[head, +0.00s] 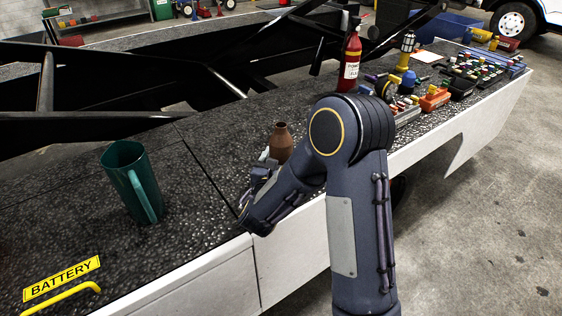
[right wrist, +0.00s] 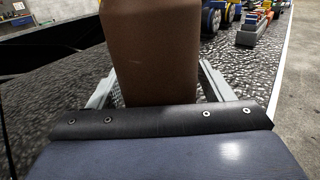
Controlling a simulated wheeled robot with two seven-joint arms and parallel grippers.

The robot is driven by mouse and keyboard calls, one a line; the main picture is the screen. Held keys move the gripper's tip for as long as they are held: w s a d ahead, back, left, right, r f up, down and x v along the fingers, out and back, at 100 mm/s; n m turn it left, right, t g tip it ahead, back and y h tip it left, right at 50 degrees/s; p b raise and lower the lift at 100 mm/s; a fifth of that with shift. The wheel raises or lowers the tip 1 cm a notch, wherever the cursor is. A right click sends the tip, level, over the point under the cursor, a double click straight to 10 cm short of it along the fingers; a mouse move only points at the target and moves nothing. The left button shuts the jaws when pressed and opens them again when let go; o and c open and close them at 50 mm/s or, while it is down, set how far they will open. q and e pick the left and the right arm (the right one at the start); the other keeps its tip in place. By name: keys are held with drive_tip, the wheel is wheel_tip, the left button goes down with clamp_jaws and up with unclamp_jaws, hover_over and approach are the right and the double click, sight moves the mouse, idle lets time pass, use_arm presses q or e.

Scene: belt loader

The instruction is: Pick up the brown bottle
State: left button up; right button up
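The brown bottle (head: 281,143) stands upright on the dark speckled belt loader top, with a narrow neck. It fills the upper middle of the right wrist view (right wrist: 153,50), where its top is cut off. My right gripper (head: 262,172) is low beside the bottle, partly hidden by my own arm. In the right wrist view its two pale fingers (right wrist: 158,82) lie on either side of the bottle, open, with a small gap at the left finger. Contact at the right finger is unclear. My left gripper is not in view.
A green pitcher (head: 130,180) stands to the left. A yellow handle (head: 62,298) is near the BATTERY label (head: 62,279). Concrete floor is at right.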

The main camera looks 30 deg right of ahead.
drive_tip(key=c, duration=1.1)
drive_tip(key=shift+r, duration=0.1)
